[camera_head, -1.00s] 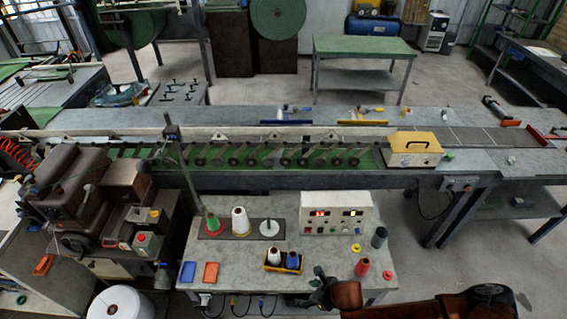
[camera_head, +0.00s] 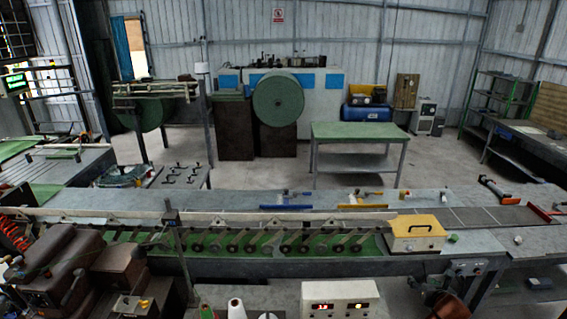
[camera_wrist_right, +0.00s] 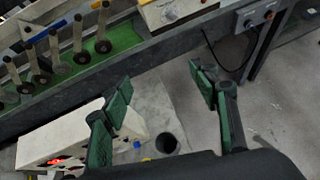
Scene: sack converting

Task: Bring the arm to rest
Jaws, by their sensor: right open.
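My right gripper (camera_wrist_right: 163,105) is open and empty in the right wrist view, its green-padded fingers spread wide apart. Beyond the fingers are the worktable edge and the grey floor. In the head view only a small brown and dark part of my right arm shows at the bottom edge, right of the control box, and the fingers cannot be made out there. My left gripper is in neither view.
A white control box (camera_head: 340,300) stands on the near table; it also shows in the right wrist view (camera_wrist_right: 60,135). A long conveyor bench (camera_head: 440,268) crosses ahead, with a yellow-topped box (camera_head: 416,232) on it. A green-topped table (camera_head: 358,131) stands beyond, with open floor around it.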

